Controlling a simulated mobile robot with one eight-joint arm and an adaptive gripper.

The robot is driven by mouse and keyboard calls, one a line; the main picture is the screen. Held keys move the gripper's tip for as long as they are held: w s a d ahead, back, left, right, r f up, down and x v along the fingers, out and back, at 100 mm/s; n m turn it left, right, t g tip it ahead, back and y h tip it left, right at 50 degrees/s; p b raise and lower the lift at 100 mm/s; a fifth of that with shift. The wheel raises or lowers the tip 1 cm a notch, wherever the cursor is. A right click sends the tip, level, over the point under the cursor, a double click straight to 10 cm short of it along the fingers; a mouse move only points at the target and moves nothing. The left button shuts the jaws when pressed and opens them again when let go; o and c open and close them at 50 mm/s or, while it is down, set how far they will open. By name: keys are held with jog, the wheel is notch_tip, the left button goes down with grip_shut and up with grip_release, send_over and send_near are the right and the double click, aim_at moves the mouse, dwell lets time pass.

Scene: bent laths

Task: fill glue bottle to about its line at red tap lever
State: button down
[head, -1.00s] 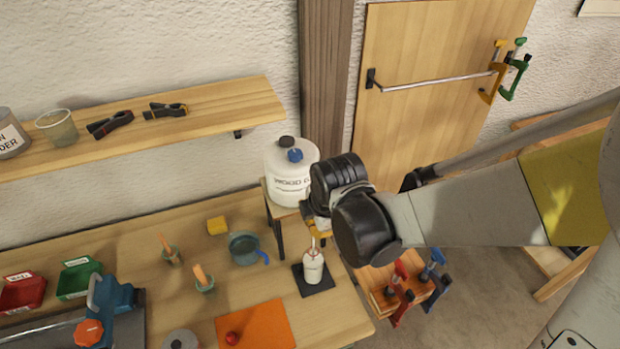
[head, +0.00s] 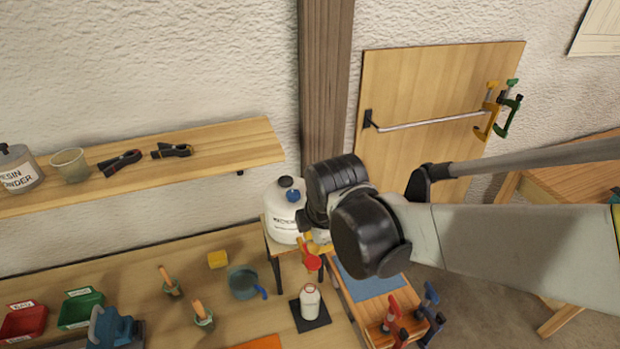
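The white wood glue container (head: 282,222) with a blue cap stands on a small raised wooden stand at the back of the bench. The red tap lever (head: 313,262) shows just below my gripper, in front of the container. The small whitish glue bottle (head: 310,302) stands upright on a black mat (head: 297,318) below the tap. Its line and fill level are too small to make out. My gripper (head: 308,240) is at the tap, mostly hidden behind my dark wrist. I cannot tell whether its fingers touch the lever.
Red (head: 24,322) and green (head: 80,308) bins are farther left. A wooden crate with clamps (head: 395,325) is to the right of the bench.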

notch_tip(320, 180, up, 4)
jog(key=shift+s, duration=0.15)
jog(key=shift+d, duration=0.1)
jog(key=s+d+f+m+t+b, duration=0.1)
jog(key=s+d+f+m+b, duration=0.2)
jog(key=d+f+m+b, duration=0.2)
jog(key=s+d+f+m+t+b, duration=0.1)
jog(key=s+d+f+m+b, duration=0.2)
jog(key=f+m+b, duration=0.6)
jog(key=s+d+f+m+t+h+b, duration=0.1)
jog(key=s+d+f+m+b, duration=0.3)
jog(key=d+f+m+b, duration=0.3)
jog(key=f+b, duration=0.1)
jog(key=b, duration=0.3)
jog(key=shift+d, duration=0.15)
jog(key=shift+s, duration=0.1)
dwell(1.2)
